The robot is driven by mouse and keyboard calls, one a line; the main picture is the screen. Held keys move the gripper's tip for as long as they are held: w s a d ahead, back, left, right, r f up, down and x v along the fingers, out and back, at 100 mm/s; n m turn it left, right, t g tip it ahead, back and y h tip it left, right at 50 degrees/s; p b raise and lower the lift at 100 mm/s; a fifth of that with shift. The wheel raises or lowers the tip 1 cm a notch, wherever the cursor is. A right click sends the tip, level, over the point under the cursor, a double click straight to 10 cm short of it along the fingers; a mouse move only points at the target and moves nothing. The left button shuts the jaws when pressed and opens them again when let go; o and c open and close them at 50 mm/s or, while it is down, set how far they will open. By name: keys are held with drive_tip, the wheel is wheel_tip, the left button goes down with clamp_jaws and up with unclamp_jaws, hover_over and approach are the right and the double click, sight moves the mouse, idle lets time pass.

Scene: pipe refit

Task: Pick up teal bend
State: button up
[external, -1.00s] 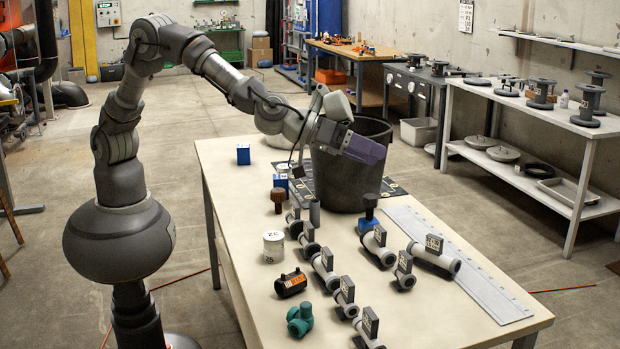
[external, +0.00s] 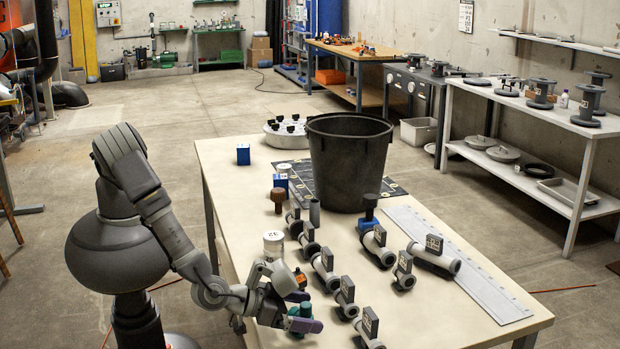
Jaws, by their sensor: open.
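The teal bend (external: 301,311) lies on the near left part of the table, partly hidden by my gripper's fingers. My gripper (external: 304,312) is at the bend, with its purple fingertips apart. One finger shows at the bend's far side and the other at its near side. I cannot tell whether the fingers touch the bend.
The black pipe piece with an orange label (external: 300,279) is mostly hidden behind my gripper. A white can (external: 273,243) stands just behind. A row of grey fittings (external: 345,297) runs close to the right. A black bin (external: 347,165) stands farther back.

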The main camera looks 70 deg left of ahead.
drive_tip(key=shift+w, duration=0.15)
drive_tip(key=shift+f, duration=0.1)
drive_tip(key=c, duration=1.3)
drive_tip(key=shift+o, duration=0.2)
